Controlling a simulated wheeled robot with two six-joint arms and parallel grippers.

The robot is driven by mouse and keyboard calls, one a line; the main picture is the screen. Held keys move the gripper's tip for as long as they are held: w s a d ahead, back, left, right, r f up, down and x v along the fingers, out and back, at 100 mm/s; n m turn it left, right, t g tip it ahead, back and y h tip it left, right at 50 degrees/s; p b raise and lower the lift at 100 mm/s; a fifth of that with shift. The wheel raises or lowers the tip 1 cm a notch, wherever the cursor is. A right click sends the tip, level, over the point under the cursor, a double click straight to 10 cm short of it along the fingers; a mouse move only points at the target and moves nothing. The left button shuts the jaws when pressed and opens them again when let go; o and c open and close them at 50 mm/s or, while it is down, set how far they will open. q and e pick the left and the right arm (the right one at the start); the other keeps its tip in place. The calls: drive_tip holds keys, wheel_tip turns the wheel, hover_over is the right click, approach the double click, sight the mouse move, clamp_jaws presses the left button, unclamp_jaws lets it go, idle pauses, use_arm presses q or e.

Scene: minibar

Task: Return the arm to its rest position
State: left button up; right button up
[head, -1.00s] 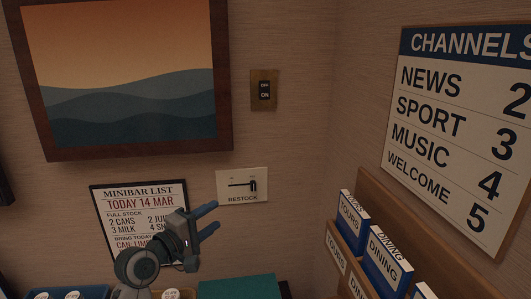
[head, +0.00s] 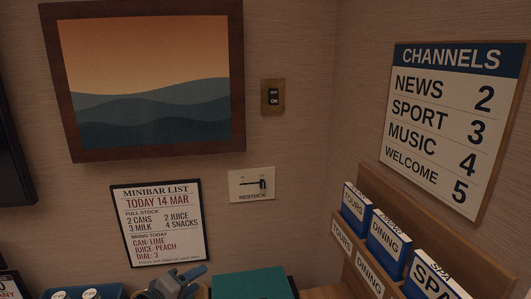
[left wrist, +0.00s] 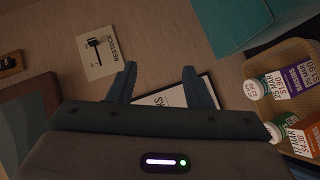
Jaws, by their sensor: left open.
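My left gripper (head: 180,279) shows at the bottom edge of the head view, low in front of the wall and below the minibar list (head: 159,222). In the left wrist view its two fingers (left wrist: 158,84) stand apart with nothing between them. The restock plate (head: 252,184) with its black lever is on the wall, up and right of the gripper in the head view and apart from it. The plate also shows in the left wrist view (left wrist: 100,62). Most of my left arm is hidden below the head view. My right gripper is in neither view.
A teal box (head: 250,284) is right of the gripper. A blue tray (head: 110,291) with white-capped items is left of it. A wooden brochure rack (head: 430,246) stands at the right. The left wrist view shows labelled bottles in a basket (left wrist: 294,55).

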use_arm(q)
drive_tip(key=s+a+f+m+g+y, duration=0.4)
drive_tip(key=s+f, duration=0.9)
drive_tip(key=s+a+f+m+g+y, duration=0.2)
drive_tip(key=s+a+f+m, duration=0.1)
drive_tip(key=s, duration=0.6)
drive_tip(key=s+a+f+m+g+y, duration=0.2)
drive_tip(key=s+a+f+g, duration=0.1)
drive_tip(key=s, duration=0.7)
drive_tip(key=a+f+g, duration=0.1)
drive_tip(key=a+f, duration=0.2)
drive_tip(key=f, duration=2.8)
drive_tip(key=s+a+f+g+b, duration=0.1)
drive_tip(key=s+f, duration=1.8)
drive_tip(key=f, duration=0.1)
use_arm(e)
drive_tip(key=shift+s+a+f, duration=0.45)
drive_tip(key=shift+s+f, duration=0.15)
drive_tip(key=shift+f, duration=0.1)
use_arm(q)
drive_tip(key=shift+s+a+f, duration=0.1)
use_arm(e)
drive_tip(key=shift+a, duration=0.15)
